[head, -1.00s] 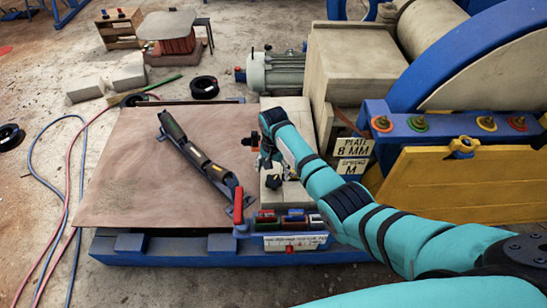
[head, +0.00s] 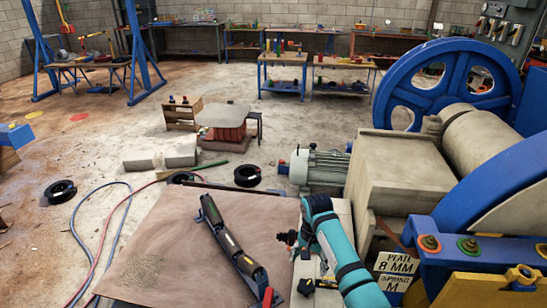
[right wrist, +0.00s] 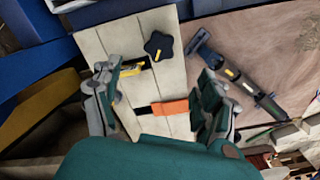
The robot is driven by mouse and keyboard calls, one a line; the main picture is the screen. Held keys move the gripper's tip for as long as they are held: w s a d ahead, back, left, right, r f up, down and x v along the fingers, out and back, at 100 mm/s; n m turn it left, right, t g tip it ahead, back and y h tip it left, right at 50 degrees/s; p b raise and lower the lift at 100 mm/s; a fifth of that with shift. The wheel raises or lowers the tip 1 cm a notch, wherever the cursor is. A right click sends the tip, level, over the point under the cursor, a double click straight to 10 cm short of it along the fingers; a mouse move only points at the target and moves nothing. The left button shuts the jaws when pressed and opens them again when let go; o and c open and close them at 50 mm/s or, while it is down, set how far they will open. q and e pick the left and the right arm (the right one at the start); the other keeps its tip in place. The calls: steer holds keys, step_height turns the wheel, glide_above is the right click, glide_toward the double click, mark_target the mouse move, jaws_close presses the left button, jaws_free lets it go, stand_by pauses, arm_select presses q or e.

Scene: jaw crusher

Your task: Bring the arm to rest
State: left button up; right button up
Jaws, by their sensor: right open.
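My teal right arm (head: 335,250) comes in from the lower right of the head view. Its right gripper (head: 293,243) hangs above a pale plank top (head: 342,212) beside the brown sheet. In the right wrist view the two fingers of the gripper (right wrist: 163,88) stand wide apart over the pale planks (right wrist: 100,42), with nothing held. A black star-shaped knob (right wrist: 158,46), a yellow-marked piece (right wrist: 131,70) and an orange block (right wrist: 170,108) lie in the area between and beyond the fingers. My left gripper is not in view.
A black tool-like bar (head: 232,245) lies on the brown sheet (head: 160,235) left of the gripper. The crusher with its blue flywheel (head: 440,58) and yellow guard (head: 480,290) stands close on the right. A grey motor (head: 322,167) is behind. Open floor (head: 290,125) lies farther back.

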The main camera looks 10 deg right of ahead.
steer(key=s+f+n, duration=0.1)
steer(key=s, duration=0.3)
steer(key=s+d+f+n+t, duration=0.1)
steer(key=s+f+n, duration=0.1)
steer(key=s, duration=0.3)
steer(key=s+f+n, duration=0.1)
steer(key=s+f, duration=0.1)
steer(key=s, duration=0.3)
steer(key=shift+d+f+n, duration=0.2)
steer(key=shift+f+n, duration=0.05)
steer(key=shift+n, duration=0.15)
steer(key=s+d+r+n+t, duration=0.1)
steer(key=s+r+n, duration=0.25)
steer(key=s, duration=0.65)
steer(key=s+d+r+n+t, duration=0.1)
steer(key=s+r+n+t, duration=0.15)
steer(key=s+r, duration=0.45)
steer(key=s+f+g, duration=0.2)
steer(key=s+f, duration=0.1)
steer(key=f, duration=2.6)
steer(key=s+d+f+g, duration=0.1)
steer(key=s+d+f, duration=0.1)
steer(key=s+f, duration=1.3)
steer(key=shift+s+d+f+n, duration=0.4)
steer(key=shift+s, duration=0.5)
steer(key=shift+g, duration=0.25)
